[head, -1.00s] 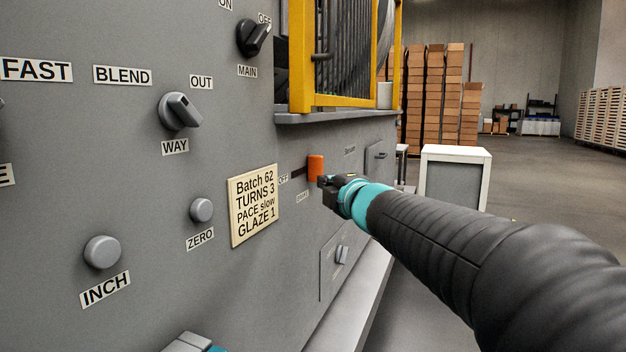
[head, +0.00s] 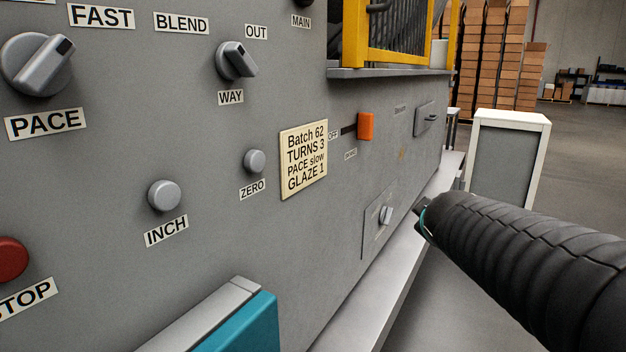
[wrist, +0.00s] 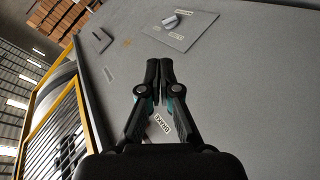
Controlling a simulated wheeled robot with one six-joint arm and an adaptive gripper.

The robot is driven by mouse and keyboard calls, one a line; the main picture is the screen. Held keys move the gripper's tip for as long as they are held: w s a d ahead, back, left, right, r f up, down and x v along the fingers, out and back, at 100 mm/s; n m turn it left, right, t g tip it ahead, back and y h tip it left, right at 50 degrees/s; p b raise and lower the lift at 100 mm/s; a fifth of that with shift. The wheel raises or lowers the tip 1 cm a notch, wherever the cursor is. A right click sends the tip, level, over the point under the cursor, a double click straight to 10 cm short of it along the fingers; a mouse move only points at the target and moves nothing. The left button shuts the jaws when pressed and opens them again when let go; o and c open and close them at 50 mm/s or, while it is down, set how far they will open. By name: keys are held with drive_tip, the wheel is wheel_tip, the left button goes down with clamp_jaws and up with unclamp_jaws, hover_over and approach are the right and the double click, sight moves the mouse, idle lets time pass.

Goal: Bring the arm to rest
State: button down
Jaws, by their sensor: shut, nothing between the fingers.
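My gripper (wrist: 158,75) shows in the wrist view with its two fingers together and nothing between them. It points along the grey machine panel (head: 330,225), and I cannot tell its exact distance from the panel. In the head view my arm reaches in from the right, its end beside the lower plate with a small knob (head: 385,215). The gripper itself is mostly hidden there behind the arm. The orange slide handle (head: 366,126) sits at the right end of its dark slot, apart from my arm.
The panel carries the PACE knob (head: 38,65), WAY knob (head: 236,60), INCH button (head: 164,195), ZERO button (head: 254,161) and red STOP button (head: 10,258). A ledge (head: 375,270) runs along its foot. A white-framed cabinet (head: 508,155) stands behind my arm. A yellow guard (head: 400,56) is above.

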drive_tip(key=s+a+f+m+g+y, duration=0.1)
drive_tip(key=s+f, duration=0.3)
drive_tip(key=s, duration=0.4)
drive_tip(key=s+a+f+m+g+y, duration=0.1)
drive_tip(key=s+a+f+m+g, duration=0.2)
drive_tip(key=s, duration=0.6)
drive_tip(key=s+a+f+m+g+y, duration=0.1)
drive_tip(key=s+a+f+m+g, duration=0.1)
drive_tip(key=s+f, duration=0.4)
drive_tip(key=shift+s+a+f+m, duration=0.35)
drive_tip(key=shift+s+a+m, duration=0.5)
drive_tip(key=shift+s, duration=0.8)
drive_tip(key=shift+a, duration=0.1)
